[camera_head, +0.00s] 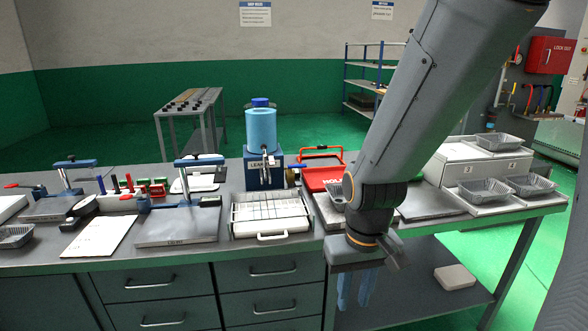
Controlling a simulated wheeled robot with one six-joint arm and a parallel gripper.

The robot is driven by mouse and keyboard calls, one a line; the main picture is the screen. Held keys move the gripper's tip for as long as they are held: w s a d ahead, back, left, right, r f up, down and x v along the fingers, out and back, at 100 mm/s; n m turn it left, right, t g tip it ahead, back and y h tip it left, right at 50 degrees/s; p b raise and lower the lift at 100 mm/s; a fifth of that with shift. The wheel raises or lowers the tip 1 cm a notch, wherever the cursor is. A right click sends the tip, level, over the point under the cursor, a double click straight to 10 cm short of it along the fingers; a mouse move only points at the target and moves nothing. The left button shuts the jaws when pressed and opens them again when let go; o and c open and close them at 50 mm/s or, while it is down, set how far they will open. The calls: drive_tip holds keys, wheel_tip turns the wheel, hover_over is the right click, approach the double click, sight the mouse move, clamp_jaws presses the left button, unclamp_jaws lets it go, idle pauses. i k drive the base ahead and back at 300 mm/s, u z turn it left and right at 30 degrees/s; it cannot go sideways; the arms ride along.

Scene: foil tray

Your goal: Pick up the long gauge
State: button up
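My gripper (356,290) hangs in front of the workbench, right of centre, pointing down with its two blue fingers apart and nothing between them. I cannot tell for certain which piece is the long gauge. Several small red, green and dark upright pieces (128,184) stand in a holder on the left part of the bench, far to the left of my gripper. They are too small to tell apart.
The workbench (300,252) carries two clamp fixtures (177,226), a white sheet (98,236), a white gridded tray (270,213), a blue leak tester (262,140) and a red box (322,178). Foil trays (484,190) stand at the right. A lower shelf (415,292) holds a pale block (455,277).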

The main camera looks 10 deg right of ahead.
sight(298, 183)
drive_tip(key=i, duration=0.15)
drive_tip(key=k, duration=1.3)
drive_tip(key=z, duration=0.7)
drive_tip(key=i, duration=1.2)
drive_tip(key=u, duration=0.35)
drive_tip(key=i, duration=0.7)
drive_tip(key=u, duration=0.65)
